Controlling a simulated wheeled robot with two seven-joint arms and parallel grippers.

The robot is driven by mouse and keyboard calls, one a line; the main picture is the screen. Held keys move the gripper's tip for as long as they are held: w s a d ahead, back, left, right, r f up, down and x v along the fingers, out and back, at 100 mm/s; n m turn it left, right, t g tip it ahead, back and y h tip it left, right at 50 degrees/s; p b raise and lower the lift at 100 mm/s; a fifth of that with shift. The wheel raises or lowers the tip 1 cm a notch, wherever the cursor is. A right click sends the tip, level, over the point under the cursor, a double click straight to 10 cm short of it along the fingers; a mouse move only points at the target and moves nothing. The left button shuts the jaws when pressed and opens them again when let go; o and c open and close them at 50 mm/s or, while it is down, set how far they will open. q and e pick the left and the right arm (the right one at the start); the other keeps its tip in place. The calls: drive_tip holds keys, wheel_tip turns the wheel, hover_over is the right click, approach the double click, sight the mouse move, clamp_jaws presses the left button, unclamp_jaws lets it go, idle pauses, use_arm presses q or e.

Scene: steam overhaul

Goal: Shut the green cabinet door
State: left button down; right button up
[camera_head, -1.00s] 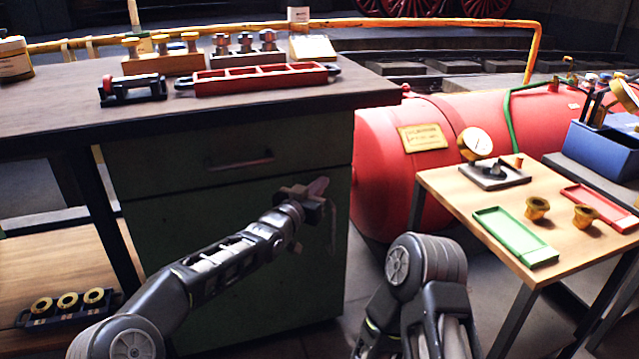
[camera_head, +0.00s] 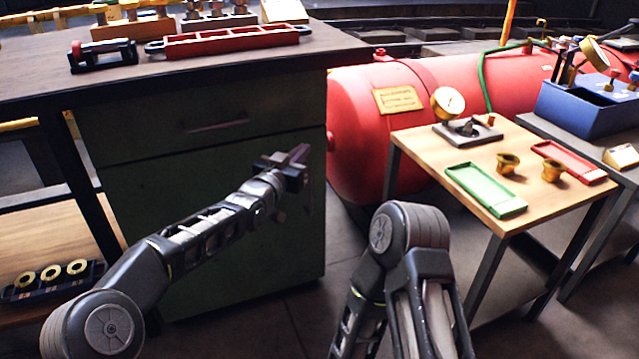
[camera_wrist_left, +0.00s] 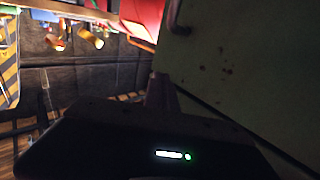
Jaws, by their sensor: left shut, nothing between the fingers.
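The green cabinet (camera_head: 210,265) stands under the dark worktop, with a drawer (camera_head: 215,125) above its door (camera_head: 150,205). In the head view the door looks about flush with the cabinet front; a small gap cannot be ruled out. My left gripper (camera_head: 297,156) is shut and empty in front of the door's upper right part, close to its handle (camera_head: 308,190), which is partly hidden. In the left wrist view the green panel (camera_wrist_left: 235,60) fills the right side, very near the fingers (camera_wrist_left: 160,92); contact is unclear. My right gripper is not in view.
A small wooden table (camera_head: 420,148) with a green tray (camera_head: 485,190) and brass parts stands to the right. A red tank (camera_head: 355,135) lies behind it. A red rack (camera_head: 230,42) sits on the worktop. Bare floor lies before the cabinet.

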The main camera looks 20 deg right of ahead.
use_arm(q)
drive_tip(key=s+p, duration=0.2)
drive_tip(key=s, duration=0.8)
drive_tip(key=shift+a, duration=0.25)
drive_tip(key=shift+f, duration=0.1)
